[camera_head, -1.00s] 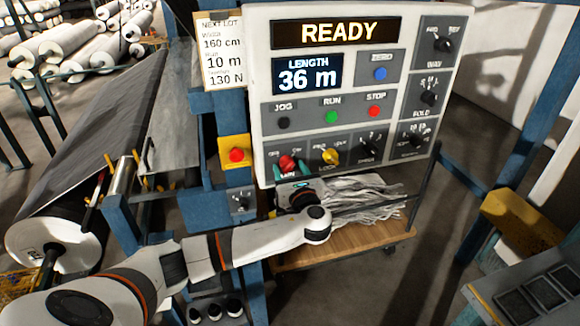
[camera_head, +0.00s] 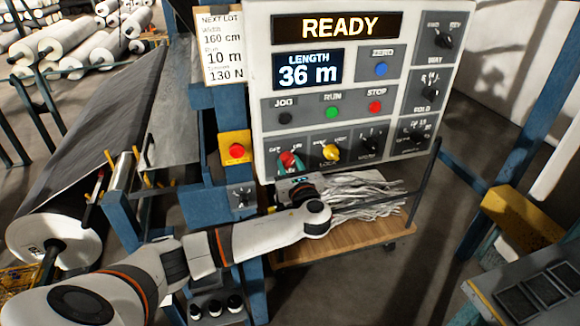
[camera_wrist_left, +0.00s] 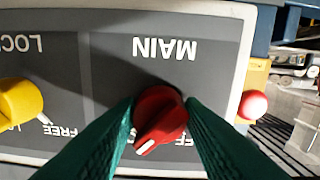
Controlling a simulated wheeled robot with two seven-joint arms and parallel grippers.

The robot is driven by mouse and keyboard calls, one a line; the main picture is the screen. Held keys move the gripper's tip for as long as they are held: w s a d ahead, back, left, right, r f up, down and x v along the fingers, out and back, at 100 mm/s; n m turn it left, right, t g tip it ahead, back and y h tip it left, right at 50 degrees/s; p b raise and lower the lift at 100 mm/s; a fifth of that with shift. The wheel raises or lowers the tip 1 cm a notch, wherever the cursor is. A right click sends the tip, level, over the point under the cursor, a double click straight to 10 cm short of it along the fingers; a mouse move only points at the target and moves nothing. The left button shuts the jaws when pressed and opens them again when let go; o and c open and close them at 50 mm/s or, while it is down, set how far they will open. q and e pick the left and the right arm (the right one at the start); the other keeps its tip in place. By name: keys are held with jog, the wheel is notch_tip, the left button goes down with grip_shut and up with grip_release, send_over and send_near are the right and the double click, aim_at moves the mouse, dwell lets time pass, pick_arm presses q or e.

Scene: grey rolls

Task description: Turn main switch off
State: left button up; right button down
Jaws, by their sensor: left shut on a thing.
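The red MAIN switch knob (camera_head: 288,160) sits at the lower left of the control panel (camera_head: 262,60). My left gripper (camera_head: 291,163) is shut on it, with one green finger on each side. In the left wrist view the panel appears upside down. There the red knob (camera_wrist_left: 158,112) lies between the green fingertips of my left gripper (camera_wrist_left: 160,125), and its white pointer line slants toward the lower left of that picture. The markings by the knob are partly hidden by the fingers. My right gripper is not in view.
The yellow LOCK knob (camera_head: 331,152) is just right of the MAIN knob. A red button on a yellow box (camera_head: 236,151) is to its left. A wooden-topped cart (camera_head: 345,243) with pale strips (camera_head: 365,193) stands below the panel. The display reads READY.

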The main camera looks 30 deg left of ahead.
pick_arm(q)
jog(key=n+b, duration=0.2)
jog(key=n, duration=0.3)
jog(key=shift+f, duration=0.15)
jog(key=n+b, duration=0.2)
jog(key=n, duration=0.1)
jog(key=shift+n+b, duration=0.3)
jog(key=shift+b, duration=0.1)
jog(key=n+b, duration=0.4)
jog(key=n, duration=0.1)
jog(key=shift+w+d, duration=0.1)
jog(key=shift+n+b, duration=1.35)
jog(key=shift+n, duration=0.45)
jog(key=shift+r, duration=0.2)
jog(key=o, duration=1)
